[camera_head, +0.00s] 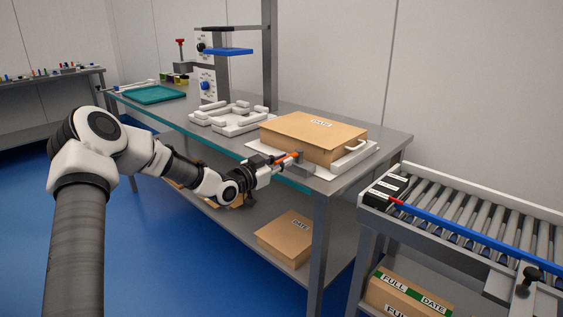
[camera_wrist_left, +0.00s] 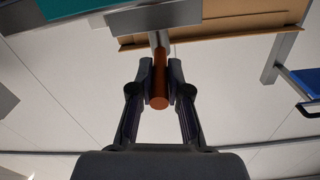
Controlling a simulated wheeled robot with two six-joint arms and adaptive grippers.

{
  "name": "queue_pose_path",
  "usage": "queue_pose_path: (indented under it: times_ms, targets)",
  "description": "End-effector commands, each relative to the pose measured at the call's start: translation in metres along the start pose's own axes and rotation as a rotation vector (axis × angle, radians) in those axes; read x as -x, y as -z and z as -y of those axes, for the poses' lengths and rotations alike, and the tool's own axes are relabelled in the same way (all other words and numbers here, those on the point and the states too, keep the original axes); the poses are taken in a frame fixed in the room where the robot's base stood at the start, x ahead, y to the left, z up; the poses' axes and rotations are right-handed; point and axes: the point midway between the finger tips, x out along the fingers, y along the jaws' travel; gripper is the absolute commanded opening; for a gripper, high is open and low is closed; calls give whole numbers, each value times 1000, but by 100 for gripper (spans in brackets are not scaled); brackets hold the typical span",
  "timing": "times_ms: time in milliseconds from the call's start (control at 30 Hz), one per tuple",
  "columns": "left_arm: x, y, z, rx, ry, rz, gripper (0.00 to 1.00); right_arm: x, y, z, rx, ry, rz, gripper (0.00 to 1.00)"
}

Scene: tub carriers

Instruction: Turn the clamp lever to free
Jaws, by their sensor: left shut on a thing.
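The clamp lever has an orange-red grip (camera_head: 287,159) that juts from the front of a white clamp base under a cardboard box (camera_head: 312,135) labelled DATE. In the left wrist view the lever's orange-brown end (camera_wrist_left: 159,90) lies between my fingers, with a grey shaft behind it. My left gripper (camera_head: 276,165) reaches in from the left at the table's front edge. In the left wrist view its fingers (camera_wrist_left: 159,82) are shut around the lever's grip. My right gripper is in neither view.
The box sits on a white base (camera_head: 362,157) with a handle at its right. A white slotted fixture (camera_head: 228,121), a teal tray (camera_head: 158,95) and a post with a blue plate (camera_head: 228,51) stand behind on the table. A roller conveyor (camera_head: 470,215) is at the right.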

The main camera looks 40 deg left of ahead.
Motion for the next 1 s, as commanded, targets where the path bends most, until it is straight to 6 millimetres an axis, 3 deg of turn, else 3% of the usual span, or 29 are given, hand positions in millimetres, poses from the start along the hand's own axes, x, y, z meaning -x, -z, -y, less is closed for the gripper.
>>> queue_pose_path:
  times_ms: [100, 133, 167, 200, 567, 1000]
  targets:
    - [-1, 4, 3, -3, 6, -9, 0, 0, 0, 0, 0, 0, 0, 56]
    - [-1, 4, 3, -3, 6, -9, 27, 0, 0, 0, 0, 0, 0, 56]
    - [-1, 4, 2, -3, 6, -9, 37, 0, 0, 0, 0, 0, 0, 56]
    - [-1, 4, 2, -3, 5, -9, 41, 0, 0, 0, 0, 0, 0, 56]
    - [5, 2, 2, 2, 5, -4, 41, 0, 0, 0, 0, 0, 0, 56]
    - [66, 2, 7, 6, 22, -5, 41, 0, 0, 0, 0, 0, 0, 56]
